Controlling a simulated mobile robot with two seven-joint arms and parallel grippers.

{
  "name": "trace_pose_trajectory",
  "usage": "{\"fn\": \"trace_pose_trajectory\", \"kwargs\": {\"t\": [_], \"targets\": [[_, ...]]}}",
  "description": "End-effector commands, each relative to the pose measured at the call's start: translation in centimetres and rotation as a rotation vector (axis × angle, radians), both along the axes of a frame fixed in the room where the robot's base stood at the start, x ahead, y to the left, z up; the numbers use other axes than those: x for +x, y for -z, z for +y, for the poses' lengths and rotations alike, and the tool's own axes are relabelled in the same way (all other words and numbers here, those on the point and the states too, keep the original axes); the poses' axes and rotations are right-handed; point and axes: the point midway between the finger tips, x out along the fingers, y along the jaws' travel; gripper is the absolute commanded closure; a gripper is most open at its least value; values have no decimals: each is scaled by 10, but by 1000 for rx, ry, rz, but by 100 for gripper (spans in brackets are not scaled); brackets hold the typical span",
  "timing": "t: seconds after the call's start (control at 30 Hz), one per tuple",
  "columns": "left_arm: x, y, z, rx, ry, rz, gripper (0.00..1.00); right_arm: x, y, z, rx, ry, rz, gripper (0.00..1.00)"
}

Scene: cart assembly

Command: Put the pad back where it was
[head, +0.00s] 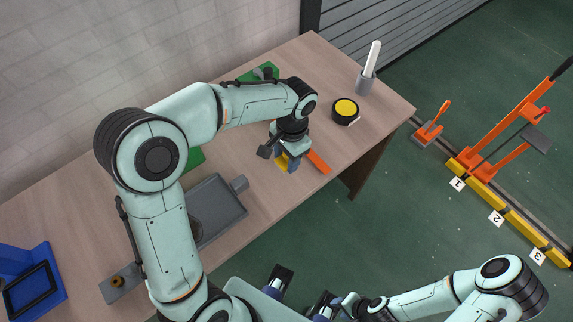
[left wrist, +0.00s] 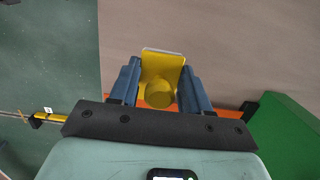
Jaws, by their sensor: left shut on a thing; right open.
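My left gripper (head: 288,160) points down over the wooden table, near its front edge. In the left wrist view its blue fingers (left wrist: 157,90) are shut on a yellow pad (left wrist: 163,66), a flat plate with a round yellow knob. In the head view only a small part of the pad (head: 282,161) shows between the fingers. I cannot tell whether the pad touches the table. An orange strip (head: 318,162) lies on the table beside the gripper. My right gripper (head: 303,292) is open and empty at the bottom, off the table.
A black disc with a yellow top (head: 345,110) and a grey cup with a white stick (head: 364,82) stand right of the gripper. A grey tray (head: 218,207) lies left. A blue stand (head: 45,258) is far left. Orange cart parts (head: 510,120) stand beside a numbered yellow rail (head: 510,213).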

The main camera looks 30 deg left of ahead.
Motion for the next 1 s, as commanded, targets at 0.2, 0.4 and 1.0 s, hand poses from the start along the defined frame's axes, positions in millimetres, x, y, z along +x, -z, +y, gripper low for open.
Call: {"fn": "trace_pose_trajectory", "kwargs": {"t": [0.2,0.4,1.0], "targets": [[-1,31,0,1,0,4,82,-1,4,0,0,0,1,57],[0,44,0,0,-1,1,82,-2,6,0,0,-1,2,57],[0,46,0,0,0,0,28,-2,7,0,0,0,2,57]]}}
